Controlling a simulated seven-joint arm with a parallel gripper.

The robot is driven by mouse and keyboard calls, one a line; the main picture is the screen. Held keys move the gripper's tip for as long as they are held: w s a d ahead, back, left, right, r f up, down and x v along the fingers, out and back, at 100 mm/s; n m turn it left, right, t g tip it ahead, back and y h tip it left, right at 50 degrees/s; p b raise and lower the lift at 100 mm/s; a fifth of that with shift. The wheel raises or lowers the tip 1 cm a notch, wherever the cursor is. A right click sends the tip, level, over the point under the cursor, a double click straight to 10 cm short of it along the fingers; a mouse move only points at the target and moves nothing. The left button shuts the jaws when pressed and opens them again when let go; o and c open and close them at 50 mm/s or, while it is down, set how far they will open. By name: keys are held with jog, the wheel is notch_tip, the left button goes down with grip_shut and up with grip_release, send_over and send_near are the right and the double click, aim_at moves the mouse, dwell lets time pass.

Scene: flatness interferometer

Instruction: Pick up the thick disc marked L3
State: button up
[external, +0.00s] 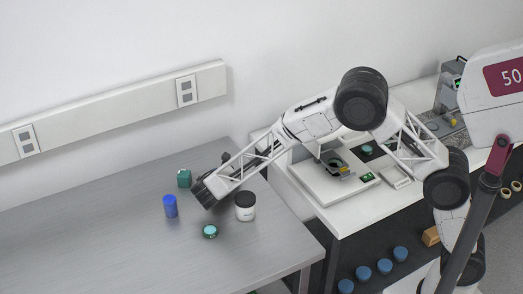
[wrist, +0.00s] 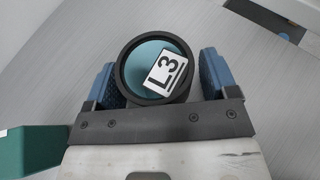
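The thick disc marked L3 (wrist: 152,68) shows in the wrist view. It has a black rim, a teal face and a white label reading "L3" set at a tilt. My gripper (wrist: 160,82) has its two blue-padded fingers wide apart, one on each side of the disc. Narrow gaps seem to show between pads and rim, so it looks open. In the external view my gripper (external: 205,193) is low over the grey table, and I cannot pick out the L3 disc beneath it.
A green box (wrist: 35,150) is close by my gripper's left in the wrist view; it also stands on the table (external: 100,245) externally. A blue cylinder (external: 170,206), a white jar (external: 245,212) and a small teal-topped disc (external: 210,231) stand around my gripper.

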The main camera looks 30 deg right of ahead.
jog(key=c, duration=0.9)
jog(key=shift+c, duration=0.2)
jog(key=shift+r, duration=0.15)
jog(key=shift+r, duration=4.9)
